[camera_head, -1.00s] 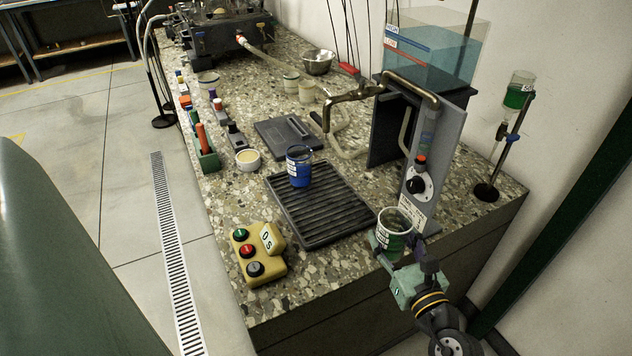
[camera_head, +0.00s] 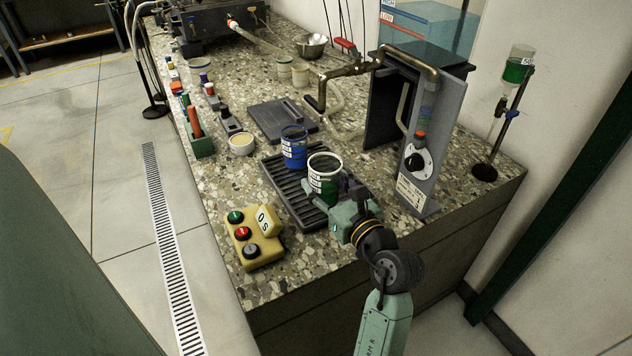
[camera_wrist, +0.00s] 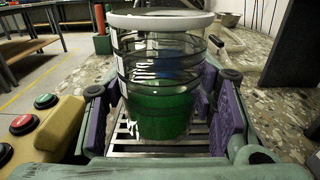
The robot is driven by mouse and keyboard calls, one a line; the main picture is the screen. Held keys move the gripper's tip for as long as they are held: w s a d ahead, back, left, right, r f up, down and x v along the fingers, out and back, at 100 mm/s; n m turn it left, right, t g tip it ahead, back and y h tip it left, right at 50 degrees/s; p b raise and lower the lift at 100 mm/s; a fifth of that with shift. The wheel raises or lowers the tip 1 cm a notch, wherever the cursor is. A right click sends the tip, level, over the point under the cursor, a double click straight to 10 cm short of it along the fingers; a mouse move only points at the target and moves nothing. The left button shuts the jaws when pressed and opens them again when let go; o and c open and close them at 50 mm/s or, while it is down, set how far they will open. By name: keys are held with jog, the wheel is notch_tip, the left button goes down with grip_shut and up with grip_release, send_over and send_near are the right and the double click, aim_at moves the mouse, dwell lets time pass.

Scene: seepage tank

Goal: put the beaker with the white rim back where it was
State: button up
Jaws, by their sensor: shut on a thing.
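The beaker with the white rim (camera_head: 323,176) is clear, with green liquid in it. It is upright over the near part of the black slatted drain grate (camera_head: 290,203). My gripper (camera_head: 336,199) is shut on it from the near right side. In the wrist view, the beaker (camera_wrist: 158,85) stands between the purple finger pads, its green liquid low in the glass. The grate's slats show just below and in front of it; I cannot tell whether its base touches them. A blue beaker (camera_head: 293,150) stands behind it on the grate.
A yellow control box (camera_head: 254,243) with buttons is left of the grate. A grey panel with a dial (camera_head: 420,170) and a bent pipe are to the right. A small white bowl (camera_head: 242,144) and a dark flat plate (camera_head: 281,121) lie behind.

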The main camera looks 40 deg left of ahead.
jog(key=x, duration=0.5)
jog(key=shift+w+f, duration=0.25)
jog(key=shift+w, duration=0.05)
jog(key=shift+f, duration=1.75)
jog(key=shift+d+f, duration=0.1)
jog(key=shift+f, duration=0.05)
jog(key=o, duration=1.3)
jog(key=shift+c, duration=0.2)
